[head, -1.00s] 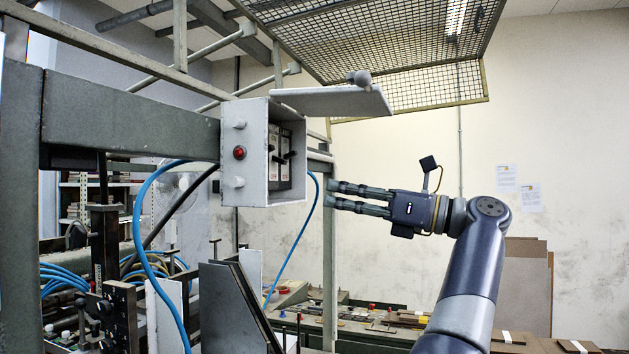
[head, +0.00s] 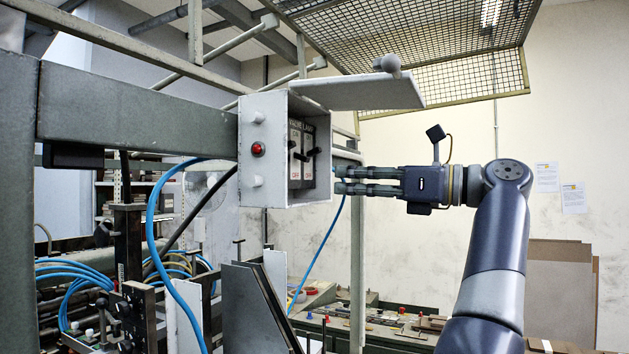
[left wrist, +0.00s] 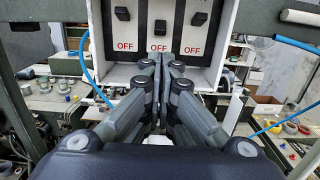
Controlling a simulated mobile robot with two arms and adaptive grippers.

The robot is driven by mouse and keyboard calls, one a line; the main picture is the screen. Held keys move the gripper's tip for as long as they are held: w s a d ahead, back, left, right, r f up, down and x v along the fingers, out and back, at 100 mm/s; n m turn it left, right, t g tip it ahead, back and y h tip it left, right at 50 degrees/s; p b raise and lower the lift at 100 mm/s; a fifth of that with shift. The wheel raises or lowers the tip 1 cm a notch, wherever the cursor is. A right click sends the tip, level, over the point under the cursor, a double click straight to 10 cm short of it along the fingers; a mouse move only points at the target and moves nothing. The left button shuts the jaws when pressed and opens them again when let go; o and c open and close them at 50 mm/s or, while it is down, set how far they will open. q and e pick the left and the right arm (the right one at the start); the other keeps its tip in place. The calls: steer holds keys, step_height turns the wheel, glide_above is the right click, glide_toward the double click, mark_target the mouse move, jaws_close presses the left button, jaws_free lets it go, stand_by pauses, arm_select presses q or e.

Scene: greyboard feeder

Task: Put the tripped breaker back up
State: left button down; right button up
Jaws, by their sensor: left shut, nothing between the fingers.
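The open grey breaker box (head: 262,190) hangs on the frame, its lid (head: 365,93) raised above it. Inside are several white label plates with black toggles. In the left wrist view, the middle breaker's toggle (left wrist: 160,27) sits lower, nearer its OFF label, than the left toggle (left wrist: 122,13) and right toggle (left wrist: 199,19). My left gripper (head: 338,180) is shut and empty, its fingers pointing left at the box's open front, near its lower half. In the left wrist view, the fingertips (left wrist: 163,64) overlap the box's lower edge; no contact with a toggle shows. My right gripper is out of view.
A red lamp (head: 257,149) and pale knobs are on the box's side. A blue hose (head: 318,255) hangs below it, and a green post (head: 357,240) stands behind. A mesh guard (head: 400,50) is overhead.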

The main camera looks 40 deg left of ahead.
mark_target(295, 177)
arm_select(q)
steer(key=x, duration=0.5)
steer(key=shift+s+a+r+p, duration=0.15)
steer(key=shift+s+a+p, duration=0.1)
steer(key=shift+p, duration=0.15)
steer(key=shift+a, duration=0.6)
steer(key=shift+s+a, duration=0.1)
steer(key=shift+a, duration=0.05)
